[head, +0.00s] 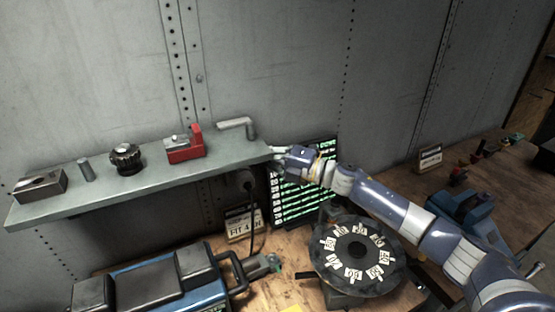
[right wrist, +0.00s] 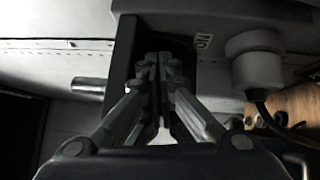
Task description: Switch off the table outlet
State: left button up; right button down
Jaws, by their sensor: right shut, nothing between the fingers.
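A grey round plug (head: 245,180) sits under the right end of the shelf, its black cable hanging down. It also shows in the right wrist view (right wrist: 254,68), to the right of my fingers. Beside it there is a small "ON" label (right wrist: 203,43), seen upside down. My right gripper (head: 277,151) is at the shelf's right end, near the plug. In the right wrist view its fingers (right wrist: 157,68) are shut and empty, in front of a dark block (right wrist: 124,48). I cannot make out the switch, or whether the fingertips touch anything. My left gripper is out of view.
The shelf (head: 60,212) carries several metal parts and a red vise (head: 186,146). A lit green-text panel (head: 305,205) stands behind my right forearm. Below are a round dial (head: 357,282) and a blue machine (head: 210,290). A riveted wall (head: 90,70) stands behind.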

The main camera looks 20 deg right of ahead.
jog(key=r+v, duration=0.1)
jog(key=v, duration=0.8)
jog(key=shift+s+d+f, duration=0.15)
jog(key=shift+s+f, duration=0.05)
jog(key=shift+f, duration=0.25)
